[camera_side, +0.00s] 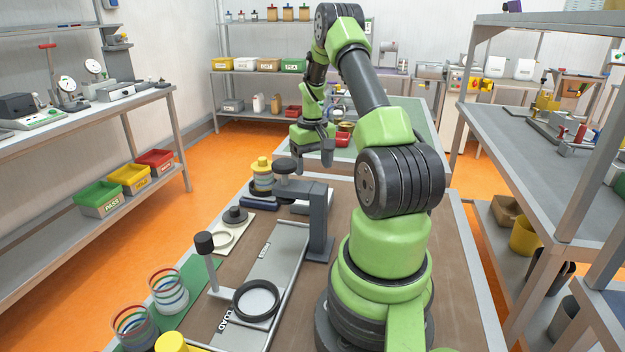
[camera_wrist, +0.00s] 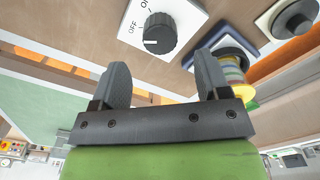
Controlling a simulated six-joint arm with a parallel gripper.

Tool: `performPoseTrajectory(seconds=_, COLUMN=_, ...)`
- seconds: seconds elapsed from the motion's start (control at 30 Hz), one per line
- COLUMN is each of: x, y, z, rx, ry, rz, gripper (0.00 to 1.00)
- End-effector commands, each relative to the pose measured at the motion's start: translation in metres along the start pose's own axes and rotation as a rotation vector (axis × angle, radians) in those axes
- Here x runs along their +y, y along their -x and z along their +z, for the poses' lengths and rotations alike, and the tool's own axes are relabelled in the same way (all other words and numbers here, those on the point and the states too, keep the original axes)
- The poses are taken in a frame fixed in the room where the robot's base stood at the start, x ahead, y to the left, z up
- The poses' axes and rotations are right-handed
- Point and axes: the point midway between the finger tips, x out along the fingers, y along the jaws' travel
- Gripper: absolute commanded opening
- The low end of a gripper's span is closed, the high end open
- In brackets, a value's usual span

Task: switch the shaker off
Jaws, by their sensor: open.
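The black dial (camera_wrist: 158,34) sits on a white plate lettered OFF and ON, in the upper middle of the wrist view. A pale mark shows on the dial's lower left; I cannot tell surely which label it points to. My gripper (camera_wrist: 161,62) is open and empty, its two fingers apart and the dial beyond their tips. In the side view my gripper (camera_side: 319,150) hangs over the far part of the bench, and the dial cannot be made out.
A grey post with an overhanging arm (camera_side: 317,215) stands near my gripper. A white plate with a dark knob (camera_side: 236,215) lies left of it. A black ring (camera_side: 256,300) and wire-banded jars (camera_side: 168,290) stand in front.

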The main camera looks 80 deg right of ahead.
Motion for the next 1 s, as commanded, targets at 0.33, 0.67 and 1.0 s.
performPoseTrajectory(seconds=0.33, x=0.000, y=0.036, z=0.000, rx=0.001, ry=0.001, rz=0.000, gripper=0.69)
performPoseTrajectory(seconds=0.67, x=0.000, y=0.036, z=0.000, rx=0.000, ry=0.001, rz=0.000, gripper=0.69)
performPoseTrajectory(seconds=1.0, x=-0.042, y=0.074, z=0.002, rx=0.064, ry=0.050, rz=-0.005, gripper=0.69)
